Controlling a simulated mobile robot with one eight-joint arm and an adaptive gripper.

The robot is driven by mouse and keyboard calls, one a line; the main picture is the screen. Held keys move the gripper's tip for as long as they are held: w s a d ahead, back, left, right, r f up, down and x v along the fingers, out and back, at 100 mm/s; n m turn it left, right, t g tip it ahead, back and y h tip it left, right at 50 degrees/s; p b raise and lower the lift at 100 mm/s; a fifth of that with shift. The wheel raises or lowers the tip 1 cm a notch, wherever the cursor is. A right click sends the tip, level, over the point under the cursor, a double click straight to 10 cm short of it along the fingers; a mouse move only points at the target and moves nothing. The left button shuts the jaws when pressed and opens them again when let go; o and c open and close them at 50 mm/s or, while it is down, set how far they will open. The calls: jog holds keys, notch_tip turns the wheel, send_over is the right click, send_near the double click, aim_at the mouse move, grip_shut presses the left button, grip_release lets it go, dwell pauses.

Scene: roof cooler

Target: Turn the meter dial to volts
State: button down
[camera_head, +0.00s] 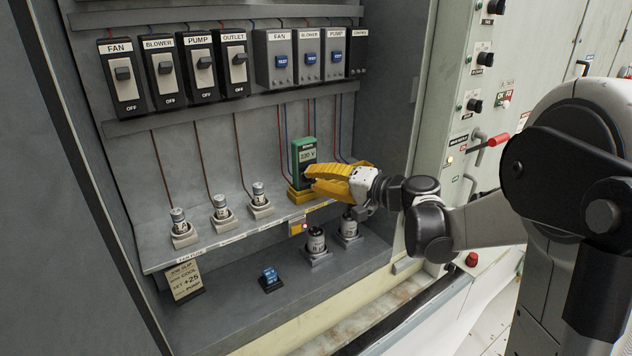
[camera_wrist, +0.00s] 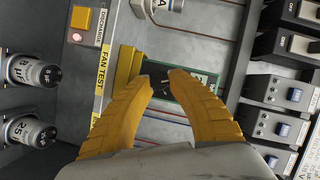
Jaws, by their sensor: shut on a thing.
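The green meter (camera_head: 303,150) stands upright in a yellow holder (camera_head: 298,195) on the cabinet shelf, and its display reads 230 V. My gripper (camera_head: 308,178) reaches in from the right with its yellow fingers against the meter's lower front. In the wrist view the fingertips (camera_wrist: 163,82) are a small gap apart at the meter's dark face, shut on the dial. The green meter case (camera_wrist: 200,88) shows beyond the right finger.
Several breaker switches (camera_head: 165,75) and grey test boxes (camera_head: 310,58) line the wall above. Several fuses (camera_head: 221,208) stand left on the shelf. Two capacitors (camera_head: 316,242) stand below, near a small orange discharge button (camera_head: 298,229).

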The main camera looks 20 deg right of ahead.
dwell(0.5)
jog(key=c, duration=1.2)
grip_release()
jog(key=v, duration=1.2)
jog(key=shift+a, duration=0.1)
